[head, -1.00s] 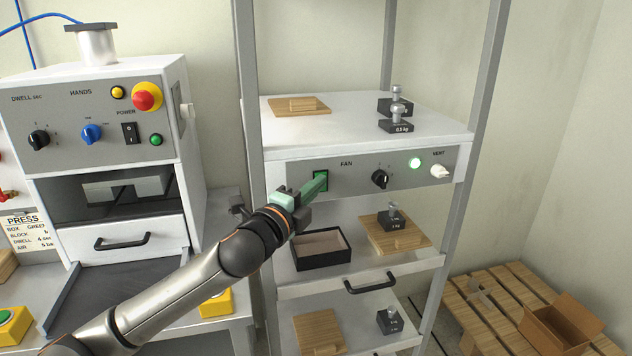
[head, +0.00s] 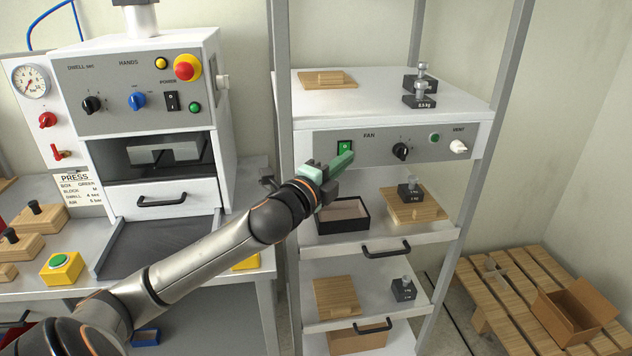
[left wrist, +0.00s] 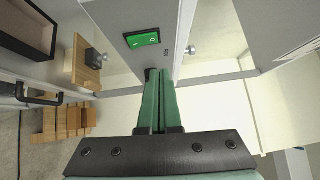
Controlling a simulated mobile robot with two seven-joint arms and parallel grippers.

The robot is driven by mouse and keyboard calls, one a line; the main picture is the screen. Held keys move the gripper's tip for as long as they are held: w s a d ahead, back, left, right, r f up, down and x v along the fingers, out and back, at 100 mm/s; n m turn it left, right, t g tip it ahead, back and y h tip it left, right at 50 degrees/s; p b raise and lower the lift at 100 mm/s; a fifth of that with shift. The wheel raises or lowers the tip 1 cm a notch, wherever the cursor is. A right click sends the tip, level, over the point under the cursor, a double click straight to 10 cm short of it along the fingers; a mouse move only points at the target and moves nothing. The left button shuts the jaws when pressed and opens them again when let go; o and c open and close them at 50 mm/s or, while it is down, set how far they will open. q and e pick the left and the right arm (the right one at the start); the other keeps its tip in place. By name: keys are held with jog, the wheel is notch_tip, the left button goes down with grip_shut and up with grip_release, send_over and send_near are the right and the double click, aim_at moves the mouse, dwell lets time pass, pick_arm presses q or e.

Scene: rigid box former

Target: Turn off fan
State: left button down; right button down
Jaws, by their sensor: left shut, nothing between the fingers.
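The fan panel (head: 380,150) is a grey strip on the front of the shelf unit's upper box. Its green rocker switch (head: 344,147) sits at the panel's left, beside the FAN label, and also shows in the left wrist view (left wrist: 142,39). A round indicator lamp (head: 434,138) near the panel's right is unlit, a dull green. My right gripper is out of view.
A press (head: 140,95) stands left. A pallet (head: 500,290) with a cardboard box (head: 568,312) is at right.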

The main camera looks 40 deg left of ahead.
pick_arm(q)
jog(key=s+b, duration=0.1)
jog(key=s, duration=0.8)
jog(key=shift+s+d+r, duration=0.25)
jog(key=shift+r, duration=0.1)
jog(key=s+d+f+n+g+p, duration=0.1)
jog(key=s+f+n+g, duration=0.2)
jog(key=f, duration=0.9)
jog(key=s+d+f+n+g, duration=0.15)
jog(key=f+n, duration=0.35)
jog(key=f, duration=0.7)
jog(key=s+d+f+n+g+h+p, duration=0.1)
jog(key=s+d+f+n+g, duration=0.1)
jog(key=s+d+f, duration=0.4)
jog(key=s+d+f+n+g+h, duration=0.2)
jog(key=s+d+f+n, duration=0.3)
jog(key=d+f, duration=0.5)
jog(key=shift+s+f+n+g+h+p, duration=0.3)
jog(key=shift+s+f+g+p, duration=0.05)
jog(key=shift+s+f, duration=0.55)
